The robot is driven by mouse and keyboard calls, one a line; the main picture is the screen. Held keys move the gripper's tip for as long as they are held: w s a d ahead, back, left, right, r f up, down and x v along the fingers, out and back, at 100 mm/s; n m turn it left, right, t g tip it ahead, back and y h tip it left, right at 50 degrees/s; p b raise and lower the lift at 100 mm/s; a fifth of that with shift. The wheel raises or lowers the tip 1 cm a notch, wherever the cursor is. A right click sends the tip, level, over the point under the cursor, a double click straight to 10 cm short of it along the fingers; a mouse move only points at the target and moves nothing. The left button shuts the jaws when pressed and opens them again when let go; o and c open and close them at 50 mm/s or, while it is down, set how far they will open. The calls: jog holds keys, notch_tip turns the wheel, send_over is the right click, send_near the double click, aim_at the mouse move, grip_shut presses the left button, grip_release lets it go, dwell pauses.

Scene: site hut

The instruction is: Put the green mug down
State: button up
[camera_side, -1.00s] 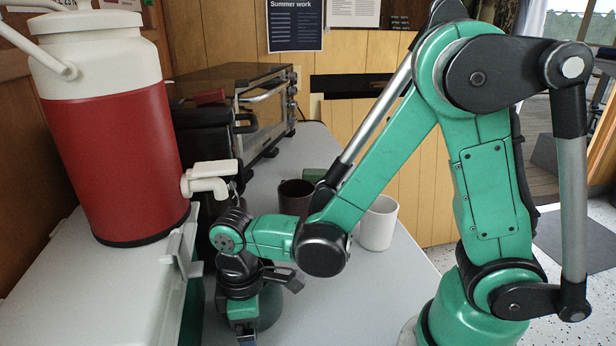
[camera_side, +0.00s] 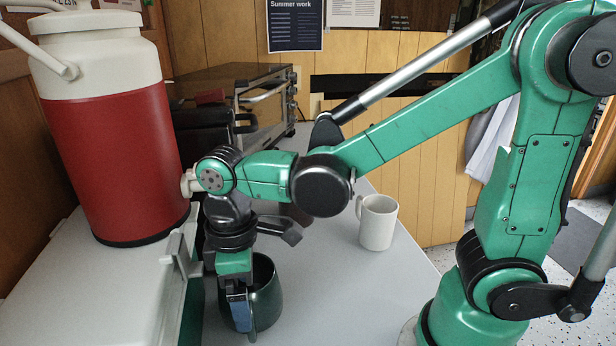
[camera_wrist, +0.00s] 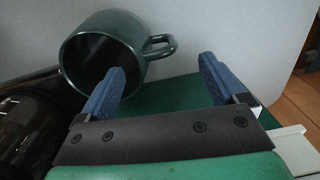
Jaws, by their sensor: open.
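The dark green mug (camera_side: 267,300) stands upright on the grey counter near its front in the side view, partly covered by my gripper. In the wrist view the green mug (camera_wrist: 133,32) shows its open mouth, with its handle pointing right toward the space between my fingers. My gripper (camera_side: 240,318) points down in front of the mug. In the wrist view my gripper (camera_wrist: 162,72) has its two blue fingers spread apart, with nothing clamped between them. The left finger overlaps the mug's mouth in that picture; whether it touches the mug I cannot tell.
A white mug (camera_side: 378,222) stands farther back on the counter (camera_side: 340,290). A red and white drinks cooler (camera_side: 115,150) stands on a raised white surface at left. A dark oven (camera_side: 240,90) is behind. Counter to the right of the green mug is clear.

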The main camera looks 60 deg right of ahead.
jog(key=shift+d+r+m+t, duration=0.3)
jog(key=shift+d+r, duration=0.1)
jog(key=shift+r, duration=0.1)
jog(key=d+r+m+t, duration=0.3)
jog(key=d+m+t, duration=0.4)
jog(key=d, duration=0.2)
jog(key=shift+w+d+r+m, duration=0.2)
jog(key=shift+r+m, duration=0.15)
jog(key=shift+m, duration=0.05)
